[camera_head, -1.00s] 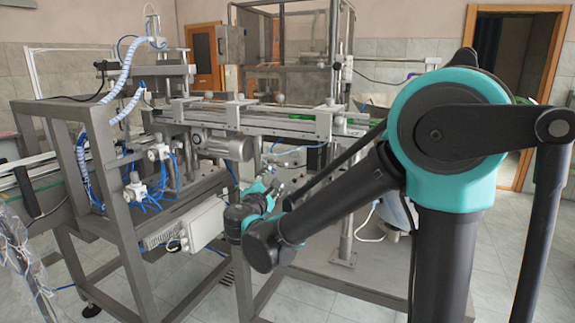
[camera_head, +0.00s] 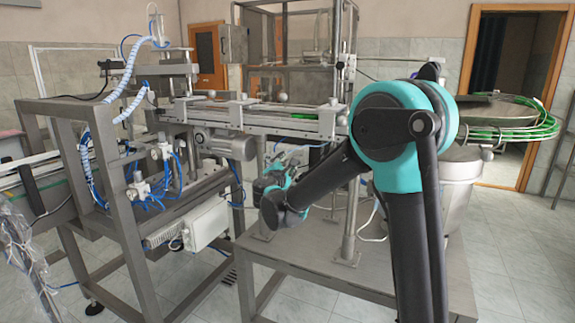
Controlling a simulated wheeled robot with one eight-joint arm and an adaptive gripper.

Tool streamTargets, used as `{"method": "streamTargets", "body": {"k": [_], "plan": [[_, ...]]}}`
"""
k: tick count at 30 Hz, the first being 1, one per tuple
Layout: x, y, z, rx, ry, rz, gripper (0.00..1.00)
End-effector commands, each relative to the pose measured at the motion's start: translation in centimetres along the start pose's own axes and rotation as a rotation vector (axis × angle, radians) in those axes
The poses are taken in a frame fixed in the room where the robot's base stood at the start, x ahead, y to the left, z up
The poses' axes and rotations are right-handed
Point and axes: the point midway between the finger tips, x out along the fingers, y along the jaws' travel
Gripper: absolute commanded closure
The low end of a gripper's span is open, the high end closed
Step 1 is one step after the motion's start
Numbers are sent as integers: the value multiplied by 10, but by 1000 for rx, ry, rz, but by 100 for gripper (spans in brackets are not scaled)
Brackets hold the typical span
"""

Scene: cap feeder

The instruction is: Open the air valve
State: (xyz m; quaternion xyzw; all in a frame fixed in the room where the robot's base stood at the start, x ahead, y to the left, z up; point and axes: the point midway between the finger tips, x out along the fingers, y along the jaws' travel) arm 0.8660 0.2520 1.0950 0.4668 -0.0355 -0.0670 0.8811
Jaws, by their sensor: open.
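White pneumatic fittings with blue hoses are on the left machine frame: an upper one (camera_head: 164,152) and a lower one (camera_head: 138,190). Either could hold the air valve; I cannot tell which part is its handle or how it is set. My gripper (camera_head: 287,162) is small and partly hidden beyond my black and teal wrist, to the right of these fittings and well apart from them. It is open, and I see nothing held in it.
A conveyor rail (camera_head: 265,122) with a grey motor (camera_head: 230,146) runs behind my wrist. A white box (camera_head: 206,224) hangs low on the frame. A steel table (camera_head: 320,270) stands in front, and a round feeder (camera_head: 500,112) with green rails is at right.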

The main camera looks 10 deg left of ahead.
Motion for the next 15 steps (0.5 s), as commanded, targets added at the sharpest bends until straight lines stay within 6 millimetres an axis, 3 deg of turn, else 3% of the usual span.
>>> {"method": "streamTargets", "body": {"k": [8,15], "plan": [[1,0,0,0,0,0,52],[1,0,0,0,0,0,82]]}}
